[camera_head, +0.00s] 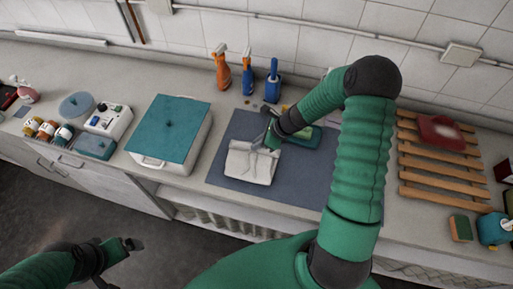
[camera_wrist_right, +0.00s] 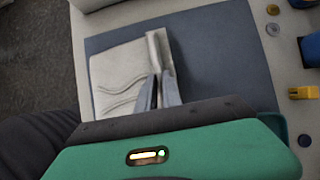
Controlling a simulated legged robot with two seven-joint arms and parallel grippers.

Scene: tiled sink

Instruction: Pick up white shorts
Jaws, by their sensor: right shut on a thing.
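The white shorts (camera_head: 248,168) lie folded in a flat, roughly square shape on a dark grey mat (camera_head: 228,192) in the head view. They also show in the right wrist view (camera_wrist_right: 117,82), with a raised fold between the fingers. My right gripper (camera_head: 270,147) reaches down over their upper right edge and is shut on that fold. In the right wrist view its fingers (camera_wrist_right: 159,88) pinch the cloth, and most of the shorts still rest on the mat. My left gripper (camera_head: 118,262) is at the lower left, away from the counter, with its fingers apart and empty.
A white box with a teal lid (camera_head: 168,125) stands left of the mat. Orange and blue spray bottles (camera_head: 221,72) stand behind it. A green tray (camera_head: 305,137) lies by the gripper. A wooden rack (camera_head: 432,160) is at right. The mat's front is clear.

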